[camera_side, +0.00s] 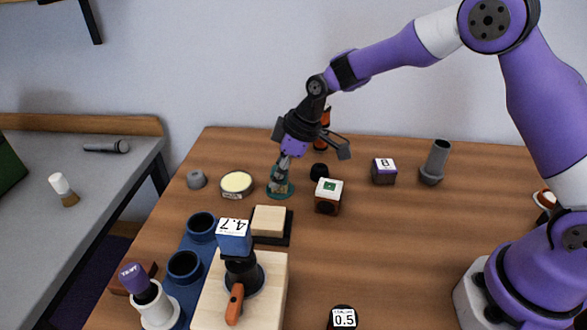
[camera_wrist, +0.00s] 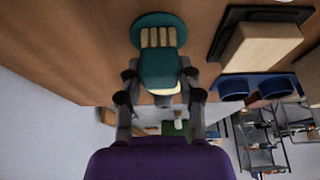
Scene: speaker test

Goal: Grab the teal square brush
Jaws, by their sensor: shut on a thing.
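The teal square brush (camera_wrist: 157,68) is between the fingers of my gripper (camera_wrist: 160,80) in the wrist view. Its block is teal, with pale cream strips beside it. A round teal base (camera_wrist: 148,19) shows just beyond it. In the side view my gripper (camera_side: 283,173) points down and is shut on the brush (camera_side: 279,182), low over the wooden table (camera_side: 385,230). The fingers hide part of the brush there. The round base appears to rest on the table; I cannot tell whether it is part of the brush.
A round cream-topped tin (camera_side: 237,184) and a small grey cylinder (camera_side: 196,179) stand to the left. A black cylinder (camera_side: 319,171) and a white-topped cube (camera_side: 328,195) are close on the right. A wood block on a black tray (camera_side: 285,233) lies in front. The table's right middle is clear.

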